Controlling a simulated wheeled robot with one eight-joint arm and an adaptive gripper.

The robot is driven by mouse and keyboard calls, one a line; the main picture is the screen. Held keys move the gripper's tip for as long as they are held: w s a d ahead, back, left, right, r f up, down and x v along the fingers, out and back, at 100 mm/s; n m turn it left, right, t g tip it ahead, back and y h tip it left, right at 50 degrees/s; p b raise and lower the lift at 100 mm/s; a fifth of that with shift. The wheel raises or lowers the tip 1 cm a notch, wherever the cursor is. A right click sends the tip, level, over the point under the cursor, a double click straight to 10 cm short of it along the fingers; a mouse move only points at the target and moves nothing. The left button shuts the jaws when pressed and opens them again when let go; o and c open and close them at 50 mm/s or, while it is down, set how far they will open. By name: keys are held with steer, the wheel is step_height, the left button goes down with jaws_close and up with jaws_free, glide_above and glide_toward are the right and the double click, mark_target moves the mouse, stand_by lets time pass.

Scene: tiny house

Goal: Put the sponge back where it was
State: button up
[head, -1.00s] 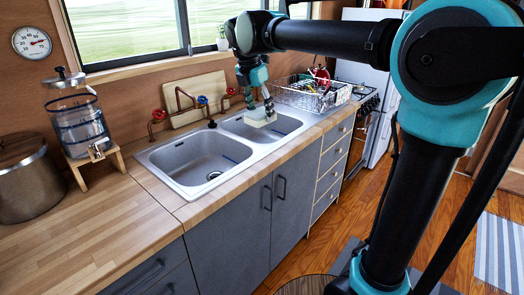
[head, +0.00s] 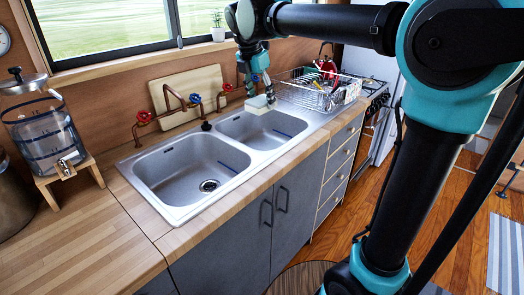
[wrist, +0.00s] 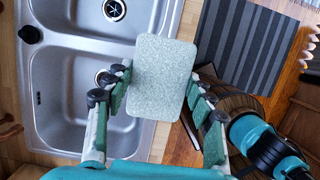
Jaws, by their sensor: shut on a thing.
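The sponge (head: 260,104) is a pale, flat block, held over the right basin of the double sink (head: 172,205). In the wrist view the sponge (wrist: 163,75) is a speckled grey-green slab with rounded corners. My gripper (head: 260,90) is shut on the sponge, with one finger at each side of it. In the head view the fingers point down and the sponge hangs at their tips, above the basin. The spot where the sponge was before cannot be told from these frames.
Copper taps with red and blue handles (head: 195,99) and a cutting board (head: 186,95) stand behind the sink. A dish rack (head: 318,92) with dishes is to the right. A glass dispenser (head: 45,135) stands at left. The wooden counter (head: 75,235) at front left is clear.

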step_height(320, 180, down, 19)
steer(key=shift+f, duration=0.1)
stand_by(0.4)
steer(key=shift+f, duration=0.15)
steer(key=o, duration=1.1)
